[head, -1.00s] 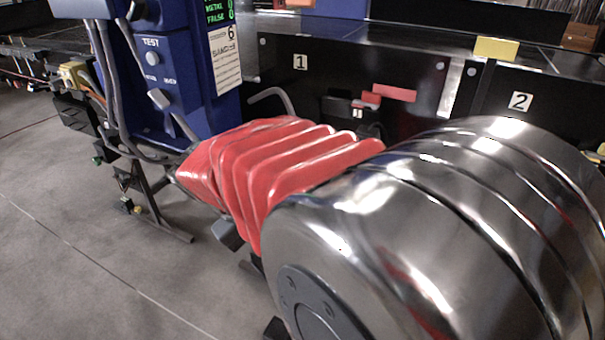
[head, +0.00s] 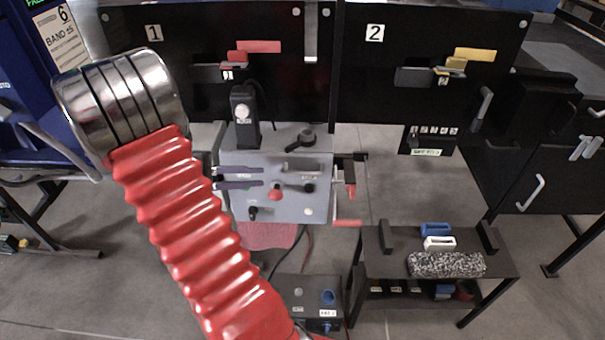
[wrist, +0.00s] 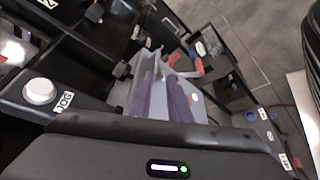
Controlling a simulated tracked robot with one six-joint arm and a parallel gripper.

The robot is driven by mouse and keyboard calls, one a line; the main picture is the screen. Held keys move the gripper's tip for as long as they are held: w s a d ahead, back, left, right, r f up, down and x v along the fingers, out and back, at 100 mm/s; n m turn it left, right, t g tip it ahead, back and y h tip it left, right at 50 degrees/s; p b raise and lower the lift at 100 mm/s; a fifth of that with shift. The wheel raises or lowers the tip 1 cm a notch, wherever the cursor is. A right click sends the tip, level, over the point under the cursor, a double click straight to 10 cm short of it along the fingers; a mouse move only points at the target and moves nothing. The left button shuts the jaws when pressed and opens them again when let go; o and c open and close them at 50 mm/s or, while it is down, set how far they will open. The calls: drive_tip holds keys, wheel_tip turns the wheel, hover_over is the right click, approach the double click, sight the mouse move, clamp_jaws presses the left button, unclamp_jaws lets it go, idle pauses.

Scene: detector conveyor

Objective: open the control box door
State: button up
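The grey control box (head: 300,207) stands in the middle of the head view. Its face carries a red knob (head: 275,193), black knobs and a dark bar-shaped handle (head: 302,167). I see no open gap at its door, but the door's edges are hard to make out. My gripper (head: 262,178) shows as two purple fingers over the left part of the box, apart and empty, pointing right. In the wrist view the purple fingers (wrist: 165,98) are also apart, with the grey box (wrist: 137,100) behind them. I cannot tell whether they touch it.
A black post with a white JOG button (head: 243,112) rises behind the box. A red lever (head: 347,223) sticks out at its right. A low black bench (head: 385,262) stands right, a black pedal box (head: 300,290) below. Black panels 1 and 2 close off the back.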

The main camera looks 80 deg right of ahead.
sight(299, 174)
drive_tip(key=shift+s+d+f, duration=0.1)
drive_tip(key=shift+d, duration=0.25)
drive_tip(key=x, duration=1.3)
drive_tip(key=shift+s+d, duration=0.2)
drive_tip(key=shift+s, duration=0.2)
drive_tip(key=shift+c, duration=0.4)
clamp_jaws()
